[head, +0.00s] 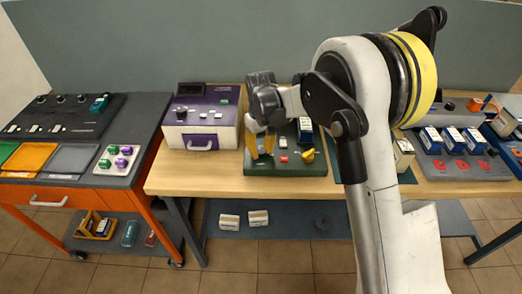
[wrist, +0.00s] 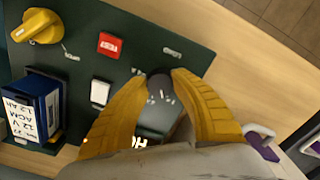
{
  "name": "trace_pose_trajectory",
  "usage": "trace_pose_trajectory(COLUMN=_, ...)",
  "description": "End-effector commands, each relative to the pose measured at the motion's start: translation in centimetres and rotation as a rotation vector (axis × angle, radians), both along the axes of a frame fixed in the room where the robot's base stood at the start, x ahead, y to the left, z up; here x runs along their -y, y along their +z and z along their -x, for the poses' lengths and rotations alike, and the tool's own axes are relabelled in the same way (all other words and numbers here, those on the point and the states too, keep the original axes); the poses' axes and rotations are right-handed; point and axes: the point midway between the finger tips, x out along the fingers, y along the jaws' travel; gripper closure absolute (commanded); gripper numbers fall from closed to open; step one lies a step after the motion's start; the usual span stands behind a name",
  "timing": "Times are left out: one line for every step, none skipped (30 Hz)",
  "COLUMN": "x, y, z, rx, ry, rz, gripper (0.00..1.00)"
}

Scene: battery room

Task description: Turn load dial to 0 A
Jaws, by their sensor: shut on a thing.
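The load dial (wrist: 160,84) is a small dark knob on the dark green tester panel (wrist: 180,38), with small white marks on the panel beside it. My gripper (wrist: 160,78) has its yellow fingers closed on the dial from both sides. In the head view my gripper (head: 263,148) reaches down to the left side of the green tester (head: 285,170), and the dial is hidden there. I cannot read the dial's setting. Lit characters of a display (wrist: 138,142) show partly behind my fingers.
The panel also has a yellow rotary knob (wrist: 38,27), a red button (wrist: 109,44) and a white rocker (wrist: 100,92). A blue-and-white battery (wrist: 35,108) stands on it. A purple-and-white unit (head: 202,118) is left of the tester; bare wooden table (head: 180,178) lies in front.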

Motion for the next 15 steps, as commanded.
trace_pose_trajectory(x=0.01, y=-0.06, z=0.06, rx=-0.001, ry=0.043, rz=0.001, gripper=1.0)
trace_pose_trajectory(x=0.01, y=-0.06, z=0.06, rx=-0.002, ry=0.071, rz=0.001, gripper=1.0)
trace_pose_trajectory(x=0.01, y=-0.06, z=0.06, rx=-0.001, ry=0.11, rz=0.0, gripper=1.0)
trace_pose_trajectory(x=0.01, y=-0.06, z=0.06, rx=-0.001, ry=0.138, rz=0.0, gripper=1.0)
trace_pose_trajectory(x=0.01, y=-0.06, z=0.06, rx=-0.001, ry=0.166, rz=0.0, gripper=1.0)
trace_pose_trajectory(x=0.01, y=-0.06, z=0.06, rx=-0.002, ry=0.205, rz=0.0, gripper=1.0)
trace_pose_trajectory(x=0.01, y=-0.06, z=0.06, rx=-0.002, ry=0.233, rz=0.0, gripper=1.0)
trace_pose_trajectory(x=0.01, y=-0.06, z=0.06, rx=-0.002, ry=0.261, rz=0.0, gripper=1.0)
trace_pose_trajectory(x=0.01, y=-0.06, z=0.06, rx=-0.001, ry=0.3, rz=0.0, gripper=1.0)
trace_pose_trajectory(x=0.01, y=-0.06, z=0.06, rx=-0.002, ry=0.328, rz=0.0, gripper=1.0)
trace_pose_trajectory(x=0.01, y=-0.06, z=0.06, rx=-0.002, ry=0.356, rz=0.0, gripper=1.0)
trace_pose_trajectory(x=0.01, y=-0.06, z=0.06, rx=-0.002, ry=0.395, rz=0.0, gripper=1.0)
trace_pose_trajectory(x=0.01, y=-0.06, z=0.06, rx=-0.002, ry=0.423, rz=0.0, gripper=1.0)
trace_pose_trajectory(x=0.01, y=-0.06, z=0.06, rx=-0.002, ry=0.451, rz=0.0, gripper=1.0)
trace_pose_trajectory(x=0.01, y=-0.06, z=0.06, rx=-0.002, ry=0.49, rz=0.0, gripper=1.0)
